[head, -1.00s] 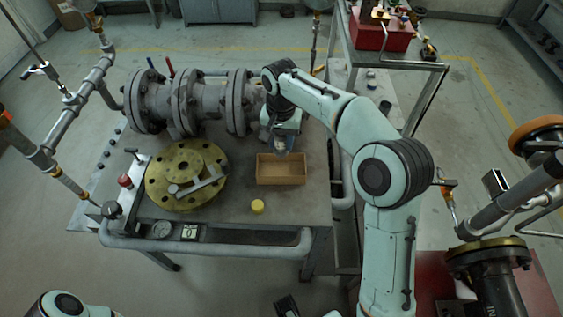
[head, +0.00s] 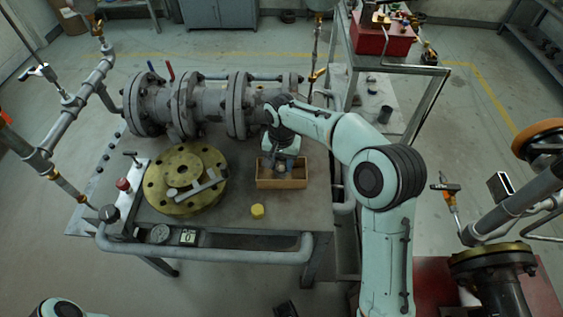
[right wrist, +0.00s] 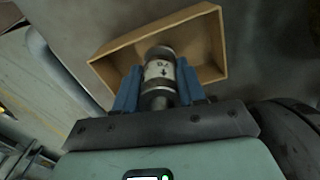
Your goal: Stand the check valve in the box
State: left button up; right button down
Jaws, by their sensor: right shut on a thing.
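The check valve (right wrist: 159,72) is a small grey metal cylinder with a white label and a dark arrow. My right gripper (right wrist: 158,88) is shut on it, one blue finger on each side. The open tan box (right wrist: 205,30) lies around and beyond the valve in the right wrist view. In the head view the box (head: 283,184) stands on the workbench, and my right gripper (head: 280,165) points down into its opening from the back. I cannot tell whether the valve touches the box floor. My left gripper is not in view.
A brass flange (head: 186,192) with a tool on it lies left of the box on the bench (head: 235,205). A yellow cap (head: 257,211) sits in front of the box. A large grey flanged pipe valve (head: 205,103) runs along the back. Bare bench lies right of the box.

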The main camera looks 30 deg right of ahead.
jog(key=c, duration=0.7)
grip_release()
jog(key=shift+f, duration=0.1)
jog(key=shift+o, duration=0.2)
notch_tip(320, 180, up, 12)
jog(key=shift+r+p, duration=0.2)
jog(key=shift+p, duration=0.9)
